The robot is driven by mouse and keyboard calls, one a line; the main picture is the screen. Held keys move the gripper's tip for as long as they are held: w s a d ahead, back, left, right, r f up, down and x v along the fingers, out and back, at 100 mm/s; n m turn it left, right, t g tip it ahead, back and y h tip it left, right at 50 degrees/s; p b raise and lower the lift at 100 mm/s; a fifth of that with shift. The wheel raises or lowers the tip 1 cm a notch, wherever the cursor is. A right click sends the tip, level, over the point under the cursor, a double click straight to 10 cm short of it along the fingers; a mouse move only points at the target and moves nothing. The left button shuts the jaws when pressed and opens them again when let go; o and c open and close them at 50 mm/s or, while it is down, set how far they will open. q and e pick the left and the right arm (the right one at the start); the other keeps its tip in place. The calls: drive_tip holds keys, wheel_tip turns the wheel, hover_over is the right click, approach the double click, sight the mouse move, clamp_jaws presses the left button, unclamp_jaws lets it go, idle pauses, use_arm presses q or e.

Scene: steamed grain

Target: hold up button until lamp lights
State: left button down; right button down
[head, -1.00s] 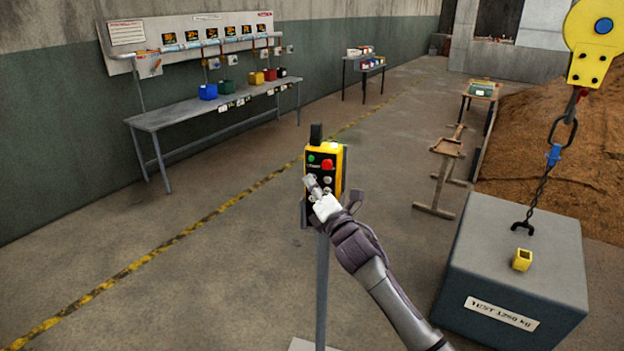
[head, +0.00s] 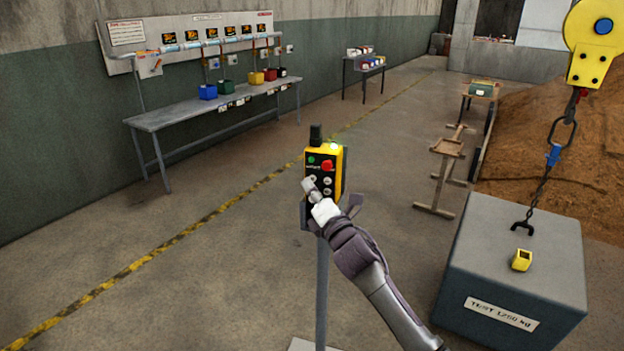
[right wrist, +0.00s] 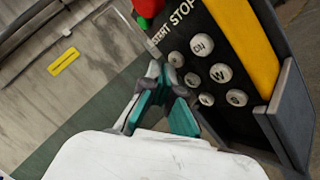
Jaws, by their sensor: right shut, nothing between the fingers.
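The yellow and black control pendant (head: 325,172) stands upright on a grey post in the middle of the head view. It has a red stop knob (head: 327,166), a green button (head: 311,160) and several white buttons. A bright yellow-green glow, the lamp (head: 334,147), shows at its top. My right gripper (head: 309,184) is shut and empty, with its tips at the pendant's left face. In the right wrist view the tips (right wrist: 163,70) are at the upper left white button (right wrist: 176,59); whether they press it I cannot tell. My left gripper is out of view.
A grey test block (head: 515,270) hangs or rests under a chain (head: 542,185) and yellow hook block (head: 594,45) at the right. A long bench (head: 170,118) with coloured bins stands at the back left. The floor around the post is clear.

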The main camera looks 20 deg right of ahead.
drive_tip(key=shift+s+a, duration=0.2)
drive_tip(key=shift+s, duration=0.15)
drive_tip(key=shift+s+a+p, duration=0.3)
drive_tip(key=shift+s+a, duration=0.45)
drive_tip(key=shift+s, duration=0.25)
drive_tip(key=shift+s+a+p, duration=0.25)
drive_tip(key=shift+s+a, duration=0.5)
drive_tip(key=shift+s, duration=0.25)
